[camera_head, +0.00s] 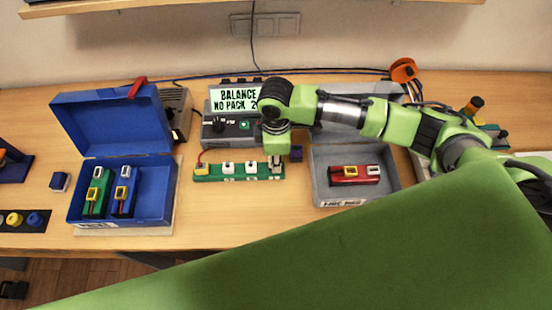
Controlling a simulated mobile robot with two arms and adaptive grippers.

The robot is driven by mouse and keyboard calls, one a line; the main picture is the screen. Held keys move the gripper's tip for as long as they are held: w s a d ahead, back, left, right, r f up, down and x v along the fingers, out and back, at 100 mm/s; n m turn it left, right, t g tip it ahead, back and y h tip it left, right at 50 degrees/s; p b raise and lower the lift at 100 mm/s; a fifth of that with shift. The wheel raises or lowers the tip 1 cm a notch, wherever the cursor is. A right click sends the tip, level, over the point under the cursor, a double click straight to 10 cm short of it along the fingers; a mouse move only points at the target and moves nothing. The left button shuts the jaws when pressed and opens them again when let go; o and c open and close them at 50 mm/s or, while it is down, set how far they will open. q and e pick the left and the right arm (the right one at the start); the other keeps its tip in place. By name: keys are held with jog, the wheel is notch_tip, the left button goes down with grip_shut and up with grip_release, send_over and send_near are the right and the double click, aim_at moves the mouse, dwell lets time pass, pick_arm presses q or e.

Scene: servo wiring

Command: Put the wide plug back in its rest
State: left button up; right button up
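A green strip (238,173) lies in the middle of the table in front of the grey device. A yellow plug-like piece (202,168) with a red cable sits at its left end. Several white pieces (228,168) stand along the strip. My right gripper (275,168) points down over the strip's right end, at or just above the white piece there. Its fingers are small and partly merge with that piece, so its grip is unclear. A small dark blue block (296,153) is just right of the gripper. I cannot tell which piece is the wide plug. My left gripper is not in view.
A grey device (222,131) with a lit display reading "BALANCE" stands behind the strip. An open blue box (153,207) with green and blue packs is left. A grey tray (386,188) with a red pack is right. A large green surface covers the lower right.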

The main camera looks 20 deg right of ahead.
jog(key=shift+f+b, duration=0.35)
jog(key=shift+f, duration=0.5)
jog(key=o, duration=1)
jog(key=shift+r, duration=0.1)
notch_tip(320, 180, up, 12)
jog(key=shift+f, duration=0.1)
